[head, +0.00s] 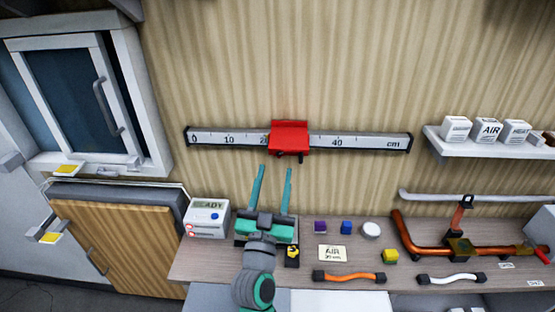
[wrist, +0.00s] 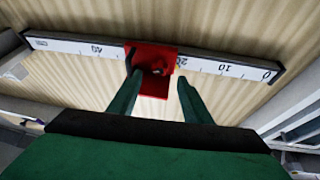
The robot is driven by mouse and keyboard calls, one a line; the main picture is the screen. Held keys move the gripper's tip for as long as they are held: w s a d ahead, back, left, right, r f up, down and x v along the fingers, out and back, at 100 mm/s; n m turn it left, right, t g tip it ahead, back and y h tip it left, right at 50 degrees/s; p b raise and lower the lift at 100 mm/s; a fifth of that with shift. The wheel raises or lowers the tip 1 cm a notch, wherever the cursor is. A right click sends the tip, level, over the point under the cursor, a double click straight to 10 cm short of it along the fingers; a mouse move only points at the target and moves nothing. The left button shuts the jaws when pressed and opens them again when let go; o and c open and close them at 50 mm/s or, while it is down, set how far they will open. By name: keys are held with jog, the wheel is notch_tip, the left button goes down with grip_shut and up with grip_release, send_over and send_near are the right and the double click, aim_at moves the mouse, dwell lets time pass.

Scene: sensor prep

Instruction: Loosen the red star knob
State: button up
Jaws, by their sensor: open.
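A red block (head: 289,134) sits on a white wall rail (head: 228,138) with a centimetre scale, just right of the 20 mark. Small dark parts show at its lower edge. In the wrist view the red block (wrist: 151,86) carries a small dark and red knob-like part (wrist: 158,68); its star shape cannot be made out. My gripper (head: 275,169) is open and empty, below the block and slightly left of it in the head view. In the wrist view its two green fingers (wrist: 159,77) point at the block, one overlapping its edge; contact cannot be told.
Below is a bench (head: 195,262) with a white READY box (head: 208,217), small coloured blocks, a white round piece (head: 371,230), handles and copper pipe (head: 412,242). A shelf (head: 470,149) with labelled boxes is at right, a window (head: 75,90) at left. The wall around the rail is clear.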

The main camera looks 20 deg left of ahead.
aim_at(279, 153)
jog(key=shift+x, duration=2.8)
jog(key=c, duration=1.1)
jog(key=shift+o, duration=0.2)
jog(key=shift+n, duration=0.5)
jog(key=n+y, duration=0.1)
jog(key=n, duration=0.1)
jog(key=n+y, duration=0.1)
jog(key=n, duration=0.1)
jog(key=shift+w+d+y, duration=0.1)
jog(key=shift+d+y, duration=0.1)
jog(key=shift+y, duration=0.1)
jog(key=n+g+y, duration=0.1)
jog(key=n, duration=0.1)
jog(key=n+y, duration=0.2)
jog(key=n, duration=0.1)
jog(key=shift+d+r+g, duration=0.1)
jog(key=shift+d+g, duration=0.1)
jog(key=shift+g, duration=0.2)
jog(key=n+g+y, duration=0.1)
jog(key=n, duration=0.2)
jog(key=n+g, duration=0.1)
jog(key=n, duration=0.2)
jog(key=n+g+y, duration=0.1)
jog(key=n, duration=0.2)
jog(key=shift+r+y, duration=0.15)
jog(key=shift+y, duration=0.15)
